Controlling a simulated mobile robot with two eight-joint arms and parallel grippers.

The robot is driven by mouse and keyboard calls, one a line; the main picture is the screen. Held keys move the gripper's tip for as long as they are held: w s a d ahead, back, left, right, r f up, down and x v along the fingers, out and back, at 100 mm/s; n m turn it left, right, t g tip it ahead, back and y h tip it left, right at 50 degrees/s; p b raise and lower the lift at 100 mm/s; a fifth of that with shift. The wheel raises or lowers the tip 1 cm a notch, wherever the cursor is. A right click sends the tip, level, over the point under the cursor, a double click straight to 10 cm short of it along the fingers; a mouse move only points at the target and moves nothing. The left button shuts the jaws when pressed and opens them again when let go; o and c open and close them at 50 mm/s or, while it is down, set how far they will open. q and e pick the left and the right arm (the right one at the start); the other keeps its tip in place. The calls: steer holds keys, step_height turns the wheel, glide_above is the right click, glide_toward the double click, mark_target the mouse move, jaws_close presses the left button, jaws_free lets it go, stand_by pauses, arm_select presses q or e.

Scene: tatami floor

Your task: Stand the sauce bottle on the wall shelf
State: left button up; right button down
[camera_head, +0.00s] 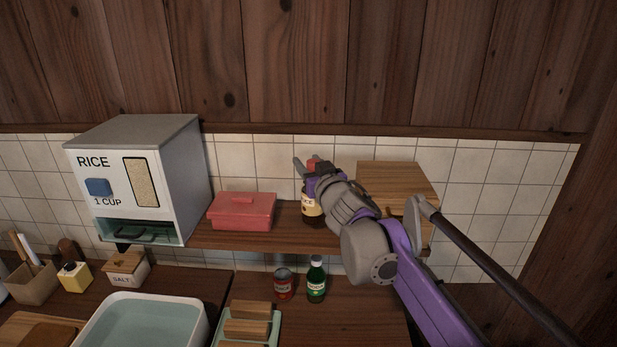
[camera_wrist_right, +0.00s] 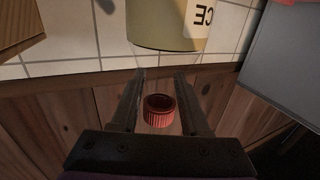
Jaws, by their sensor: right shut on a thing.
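The sauce bottle (camera_head: 311,206) is dark with a cream label and a red cap. It is upright at the wall shelf (camera_head: 262,238), between the red box and the wooden box. My right gripper (camera_head: 312,170) is shut on its upper part, near the cap. In the right wrist view the red cap (camera_wrist_right: 158,110) shows between the two fingers (camera_wrist_right: 160,100), with the label (camera_wrist_right: 168,28) beyond. The bottle's base is at the shelf top; I cannot tell if it touches. My left gripper is not in view.
A red lidded box (camera_head: 241,212) and a wooden box (camera_head: 398,180) flank the bottle on the shelf. A rice dispenser (camera_head: 150,180) stands at the left.

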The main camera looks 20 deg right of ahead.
step_height(320, 180, down, 3)
steer(key=shift+f, duration=0.1)
steer(key=shift+f, duration=0.1)
steer(key=shift+c, duration=1.9)
jaws_free()
steer(key=s+b, duration=0.2)
steer(key=s, duration=1)
steer(key=shift+a+r, duration=0.3)
steer(key=shift+a, duration=0.05)
